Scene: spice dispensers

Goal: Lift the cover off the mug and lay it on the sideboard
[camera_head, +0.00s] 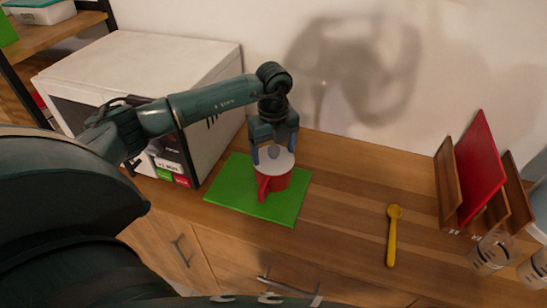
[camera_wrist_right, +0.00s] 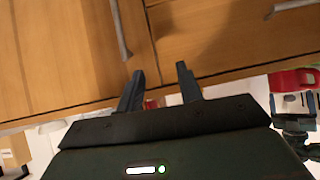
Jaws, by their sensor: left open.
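A red mug (camera_head: 274,184) stands on a green mat (camera_head: 230,192) on the wooden sideboard (camera_head: 340,210). A pale cover (camera_head: 269,160) lies on top of the mug, with a grey-blue knob in its middle. My left gripper (camera_head: 275,153) points down from above, open, with its fingers on either side of the knob and close over the cover. Whether the fingers touch the knob or cover cannot be told. My right gripper (camera_wrist_right: 160,70) shows in the right wrist view, its two fingers apart and nothing between them, facing wooden drawer fronts.
A white microwave-like box (camera_head: 140,65) stands left of the mat. A yellow spoon (camera_head: 392,236) lies to the right. A wooden rack with a red board (camera_head: 483,165) and clear glasses (camera_head: 493,252) stand at the far right. The sideboard between mat and spoon is bare.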

